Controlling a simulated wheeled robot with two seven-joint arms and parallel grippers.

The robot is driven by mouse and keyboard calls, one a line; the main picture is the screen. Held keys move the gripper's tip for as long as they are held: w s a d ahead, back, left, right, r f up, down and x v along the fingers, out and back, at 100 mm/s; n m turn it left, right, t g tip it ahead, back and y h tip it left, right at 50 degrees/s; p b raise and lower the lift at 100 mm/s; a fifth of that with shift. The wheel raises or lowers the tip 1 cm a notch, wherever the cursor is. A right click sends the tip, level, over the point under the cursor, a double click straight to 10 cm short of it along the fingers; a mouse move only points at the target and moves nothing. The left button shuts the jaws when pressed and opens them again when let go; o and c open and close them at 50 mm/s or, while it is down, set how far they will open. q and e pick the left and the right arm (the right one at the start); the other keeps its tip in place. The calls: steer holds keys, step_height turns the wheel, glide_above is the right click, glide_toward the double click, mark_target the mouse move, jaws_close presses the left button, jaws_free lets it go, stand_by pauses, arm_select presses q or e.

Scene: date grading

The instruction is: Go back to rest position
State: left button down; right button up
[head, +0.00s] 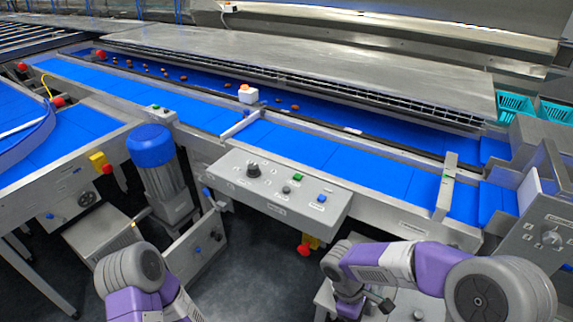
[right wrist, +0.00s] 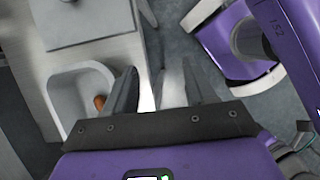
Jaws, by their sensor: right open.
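Two purple and grey arms of mine come in at the bottom of the head view. My left arm shows only as a rounded joint and link at bottom left, and its gripper is out of the picture. My right arm bends across the bottom right of the head view. In the right wrist view my right gripper (right wrist: 160,90) has its two dark fingers apart, with nothing between them. A white tray (right wrist: 62,92) lies to the left of the fingers, with one brown date (right wrist: 100,103) in it, close to the left finger.
A long blue conveyor (head: 315,150) crosses the head view, with several dates (head: 183,78) on its far lane. A grey control panel (head: 325,205) juts out in front. A motor with a blue cap (head: 150,145) stands at left. Teal crates (head: 515,103) are at far right.

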steer(key=s+a+f+m+t+y, duration=0.1)
steer(key=s+a+f+m+y, duration=0.1)
steer(key=f+m, duration=0.2)
steer(key=s+a+f+m+t+y, duration=0.1)
steer(key=f+m, duration=0.4)
steer(key=f, duration=0.5)
steer(key=s+a+f+m+t+y+p, duration=0.1)
steer(key=s+a+f+m+y, duration=0.2)
steer(key=a+f+m+y, duration=0.2)
steer(key=shift+s+a+f, duration=0.25)
steer(key=shift+s+f, duration=0.05)
steer(key=shift+f, duration=0.65)
steer(key=shift+c, duration=0.4)
